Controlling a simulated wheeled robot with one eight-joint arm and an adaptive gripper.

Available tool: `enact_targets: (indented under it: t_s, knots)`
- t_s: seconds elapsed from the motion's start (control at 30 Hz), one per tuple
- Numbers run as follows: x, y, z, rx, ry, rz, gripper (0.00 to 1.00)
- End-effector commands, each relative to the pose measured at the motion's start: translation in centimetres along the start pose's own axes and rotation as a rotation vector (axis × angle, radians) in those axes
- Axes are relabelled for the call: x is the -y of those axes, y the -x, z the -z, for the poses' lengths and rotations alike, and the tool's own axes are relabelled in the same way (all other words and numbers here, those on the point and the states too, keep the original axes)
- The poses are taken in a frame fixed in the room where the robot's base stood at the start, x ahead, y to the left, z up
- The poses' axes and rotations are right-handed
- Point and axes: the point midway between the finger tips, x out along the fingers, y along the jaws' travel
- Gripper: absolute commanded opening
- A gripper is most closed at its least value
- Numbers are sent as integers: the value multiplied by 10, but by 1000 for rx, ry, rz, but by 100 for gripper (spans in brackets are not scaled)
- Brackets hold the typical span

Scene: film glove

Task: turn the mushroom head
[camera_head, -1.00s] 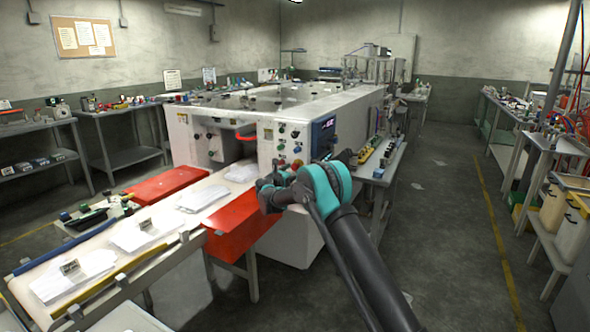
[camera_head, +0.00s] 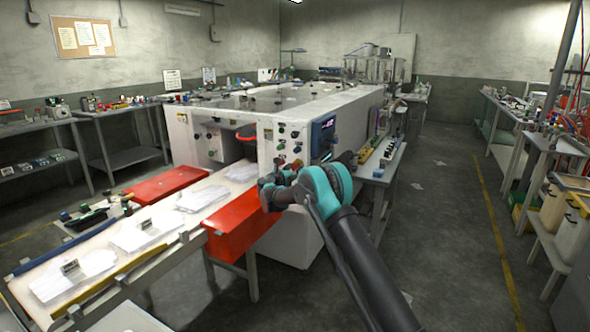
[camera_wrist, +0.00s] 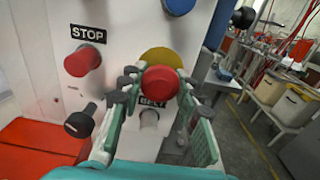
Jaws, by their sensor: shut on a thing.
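The red mushroom head (camera_wrist: 160,79) sits on a yellow round plate (camera_wrist: 162,56) on the machine's white panel in the wrist view. My gripper (camera_wrist: 159,84) is shut on it, one green-and-grey finger on its left side and one on its right. A label reading "BELT" lies just below it, partly covered. In the head view my gripper (camera_head: 268,192) is at the machine's front panel, and the mushroom head cannot be made out there.
A red button (camera_wrist: 82,61) under a "STOP" label and a black knob (camera_wrist: 80,123) stand to the left. A blue button (camera_wrist: 178,5) is above. The floor to the right is open.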

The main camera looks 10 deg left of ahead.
Motion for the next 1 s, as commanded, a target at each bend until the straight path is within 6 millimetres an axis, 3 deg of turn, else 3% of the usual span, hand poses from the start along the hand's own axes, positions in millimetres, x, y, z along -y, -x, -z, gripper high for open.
enact_targets:
  t_s: [1.0]
  knots:
    - [0, 0, 0, 0, -522, 0, 3]
